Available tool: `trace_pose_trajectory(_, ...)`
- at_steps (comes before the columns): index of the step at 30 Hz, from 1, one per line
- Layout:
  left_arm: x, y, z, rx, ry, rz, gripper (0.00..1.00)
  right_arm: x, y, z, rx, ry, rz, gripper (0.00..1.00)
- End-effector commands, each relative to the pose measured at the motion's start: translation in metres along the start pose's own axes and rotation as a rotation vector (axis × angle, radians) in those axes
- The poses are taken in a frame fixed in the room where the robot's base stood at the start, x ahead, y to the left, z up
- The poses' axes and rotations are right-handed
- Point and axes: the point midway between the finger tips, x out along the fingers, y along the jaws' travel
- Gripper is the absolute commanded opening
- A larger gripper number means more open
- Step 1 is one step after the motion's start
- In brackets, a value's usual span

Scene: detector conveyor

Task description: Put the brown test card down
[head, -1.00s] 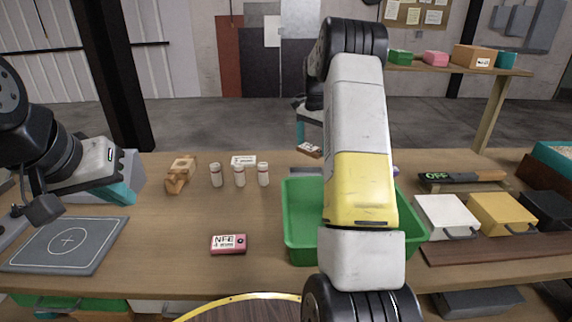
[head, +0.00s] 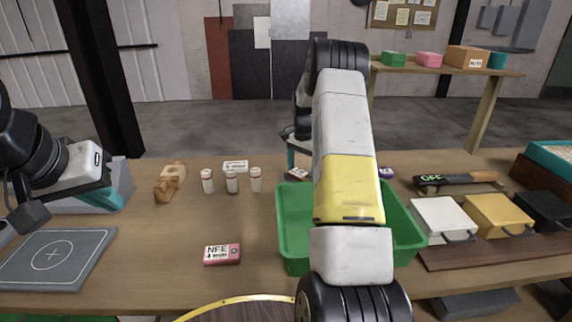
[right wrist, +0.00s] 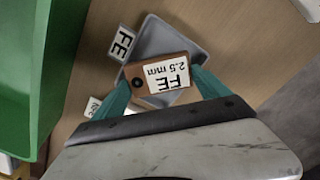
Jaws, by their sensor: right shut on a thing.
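The brown test card (right wrist: 144,72), with a white "FE 2.5 mm" label and a dark hole, is between the teal fingers of my right gripper (right wrist: 163,92), which is shut on it. In the right wrist view it overlaps a grey tray (right wrist: 187,40); I cannot tell whether it touches the tray. In the head view the card (head: 298,174) shows small behind the green bin, beside my right arm. My left gripper (head: 112,197) hangs at the left near the grey pad; its finger gap is unclear.
A white "FE" label (right wrist: 122,43) stands at the tray's left edge. The green bin (head: 293,225) is in front of the card. A pink NFE card (head: 222,254) lies on clear table.

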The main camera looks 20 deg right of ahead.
Motion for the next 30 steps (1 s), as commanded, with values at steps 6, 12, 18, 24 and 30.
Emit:
trace_pose_trajectory(6,0.000,0.000,0.000,0.000,0.000,0.000,0.00,0.001,-0.001,0.000,0.000,0.001,-0.002,0.37)
trace_pose_trajectory(12,0.000,0.000,0.000,0.000,0.000,0.000,0.00,0.006,-0.001,0.000,0.000,0.001,-0.002,0.37)
trace_pose_trajectory(18,0.000,0.000,0.000,0.000,0.000,0.000,0.00,0.007,-0.001,0.000,0.000,0.001,-0.002,1.00)
trace_pose_trajectory(24,0.000,0.000,0.000,0.000,0.000,0.000,0.00,0.006,-0.001,0.000,0.000,0.002,-0.002,1.00)
trace_pose_trajectory(30,0.000,0.000,0.000,0.000,0.000,0.000,0.00,-0.018,-0.002,-0.001,0.000,0.005,-0.005,1.00)
